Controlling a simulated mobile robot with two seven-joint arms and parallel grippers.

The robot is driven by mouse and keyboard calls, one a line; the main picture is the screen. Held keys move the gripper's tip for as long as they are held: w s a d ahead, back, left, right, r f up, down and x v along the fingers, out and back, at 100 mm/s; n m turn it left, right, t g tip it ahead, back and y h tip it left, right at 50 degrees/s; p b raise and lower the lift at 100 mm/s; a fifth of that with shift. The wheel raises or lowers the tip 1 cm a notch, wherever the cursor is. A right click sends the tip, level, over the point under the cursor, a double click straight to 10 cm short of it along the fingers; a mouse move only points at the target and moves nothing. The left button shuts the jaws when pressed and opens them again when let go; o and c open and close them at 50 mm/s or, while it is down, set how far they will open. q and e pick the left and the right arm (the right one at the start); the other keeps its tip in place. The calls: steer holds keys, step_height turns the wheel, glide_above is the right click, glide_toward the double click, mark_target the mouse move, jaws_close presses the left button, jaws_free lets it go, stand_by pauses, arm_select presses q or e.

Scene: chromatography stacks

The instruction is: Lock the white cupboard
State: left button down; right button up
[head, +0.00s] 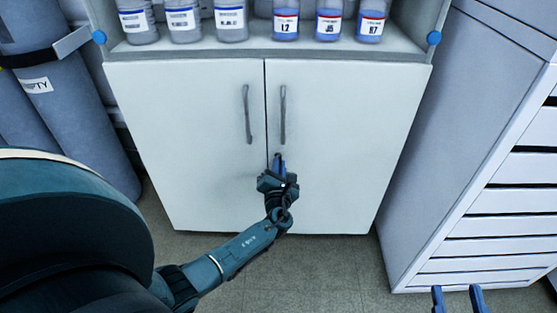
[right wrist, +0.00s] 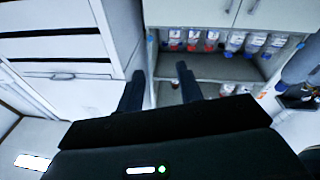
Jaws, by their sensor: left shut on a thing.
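The white cupboard (head: 180,130) stands ahead with both doors shut and flush, each with a grey vertical handle near the middle seam. Its doors also show at the top of the right wrist view (right wrist: 190,12). My left gripper (head: 278,162) is at the right door, just right of the seam and below the handles. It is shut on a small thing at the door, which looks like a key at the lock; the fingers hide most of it. My right gripper (head: 459,297) is open and empty, low at the right, well away from the cupboard. Its spread fingers show in the right wrist view (right wrist: 158,82).
An open shelf (head: 240,48) above the doors holds several labelled bottles, some with blue liquid. Grey cylinders (head: 75,110) stand at the left. A drawer cabinet (head: 440,180) stands close at the right. The floor (head: 320,280) before the cupboard is clear.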

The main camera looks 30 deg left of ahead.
arm_select(q)
steer(key=shift+f+m+p, duration=0.15)
steer(key=shift+m+p, duration=2.6)
steer(key=shift+m, duration=2.55)
arm_select(e)
steer(key=shift+s+d+f+m+g+h, duration=0.1)
steer(key=shift+d+f+m+g+h, duration=0.05)
steer(key=shift+d+m+g+h, duration=0.55)
steer(key=shift+d+f+m+g+h, duration=0.15)
steer(key=shift+d+m+g+h, duration=0.2)
steer(key=shift+g+h, duration=0.5)
arm_select(q)
steer(key=c, duration=1.5)
jaws_free()
steer(key=shift+d, duration=0.1)
steer(key=shift+f, duration=0.1)
